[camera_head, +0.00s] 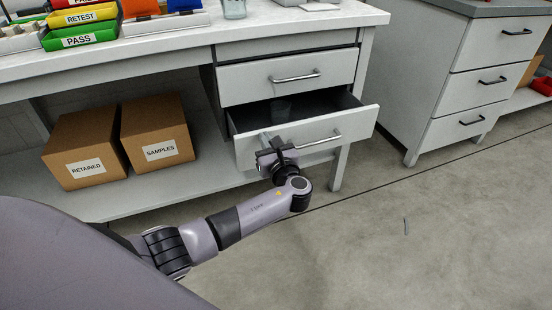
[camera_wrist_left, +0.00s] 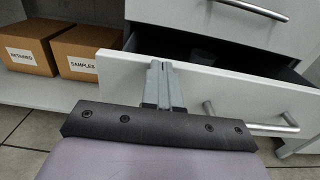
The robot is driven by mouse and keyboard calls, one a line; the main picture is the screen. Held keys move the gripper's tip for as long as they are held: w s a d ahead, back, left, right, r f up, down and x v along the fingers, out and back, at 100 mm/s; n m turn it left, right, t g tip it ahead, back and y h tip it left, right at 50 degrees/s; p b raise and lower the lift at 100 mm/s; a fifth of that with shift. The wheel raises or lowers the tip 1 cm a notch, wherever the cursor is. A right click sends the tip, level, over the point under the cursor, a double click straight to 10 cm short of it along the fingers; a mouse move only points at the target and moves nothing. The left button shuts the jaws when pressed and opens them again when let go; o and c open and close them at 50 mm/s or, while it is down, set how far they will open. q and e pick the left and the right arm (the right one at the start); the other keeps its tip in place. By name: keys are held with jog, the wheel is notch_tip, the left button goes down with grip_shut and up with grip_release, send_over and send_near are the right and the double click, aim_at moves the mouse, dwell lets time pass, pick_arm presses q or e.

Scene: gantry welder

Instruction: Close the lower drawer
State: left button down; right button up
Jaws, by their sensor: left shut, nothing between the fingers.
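The lower drawer (camera_head: 360,125) of the white bench is pulled open, with its dark inside showing and a bar handle (camera_head: 322,141) on its front. In the left wrist view its white front (camera_wrist_left: 225,90) spans the middle, with the handle (camera_wrist_left: 270,126) at the right. My left gripper (camera_head: 266,138) is shut and empty. Its fingertips (camera_wrist_left: 158,68) are at the left part of the drawer front, left of the handle; I cannot tell whether they touch it. My right gripper is not in view.
The upper drawer (camera_head: 288,76) above is shut. A cup-like object (camera_head: 281,108) sits inside the open drawer. Boxes marked RETAINED (camera_head: 85,143) and SAMPLES (camera_head: 157,135) stand on the low shelf at left. A second drawer cabinet (camera_head: 470,80) stands right.

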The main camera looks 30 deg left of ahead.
pick_arm(q)
jog(key=b+x, duration=0.4)
jog(key=x, duration=0.7)
jog(key=shift+w+b, duration=0.15)
jog(key=shift+b, duration=0.2)
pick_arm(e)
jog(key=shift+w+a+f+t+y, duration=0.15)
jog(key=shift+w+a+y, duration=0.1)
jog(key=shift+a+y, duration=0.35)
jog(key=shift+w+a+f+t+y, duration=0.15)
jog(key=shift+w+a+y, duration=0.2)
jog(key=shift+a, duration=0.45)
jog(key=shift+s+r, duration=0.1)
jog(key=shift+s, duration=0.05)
